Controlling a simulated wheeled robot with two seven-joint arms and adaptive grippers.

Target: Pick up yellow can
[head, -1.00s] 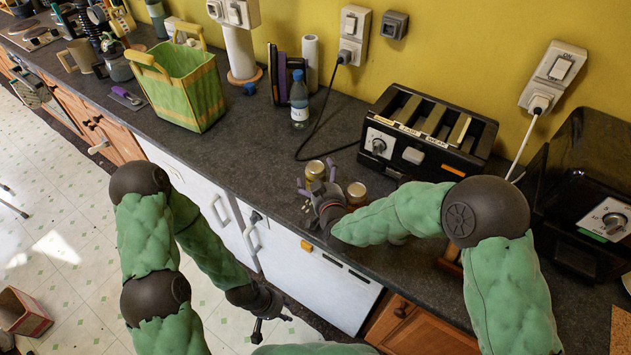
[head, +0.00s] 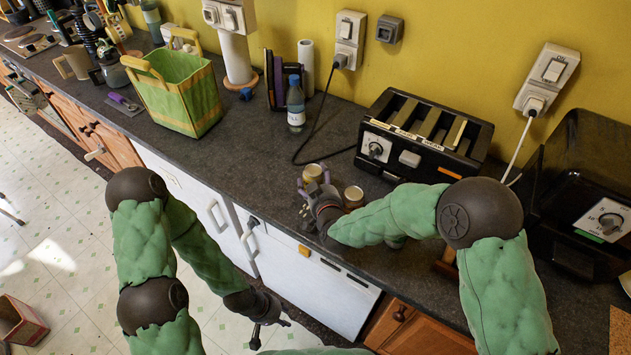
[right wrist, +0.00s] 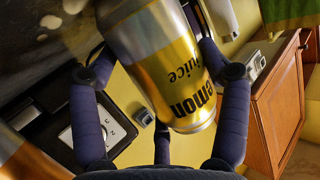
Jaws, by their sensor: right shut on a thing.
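The yellow can (right wrist: 172,75) has a silver band and dark lettering reading "lemon juice". My right gripper (right wrist: 158,90) is shut on it, with dark purple fingers on both sides. In the head view the same can (head: 313,170) shows mostly its top, between the fingers of my right gripper (head: 314,183) over the worktop. I cannot tell whether its base touches the worktop. A second can (head: 354,194) stands just right of the gripper, close to the wrist. My left gripper (head: 271,325) hangs low in front of the white cupboard fronts, fingers spread and empty.
A black toaster (head: 424,140) stands right of the cans, with another black appliance (head: 590,190) beyond it. A water bottle (head: 296,105) and a green basket (head: 178,95) stand to the left. The worktop (head: 235,150) left of the cans is clear.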

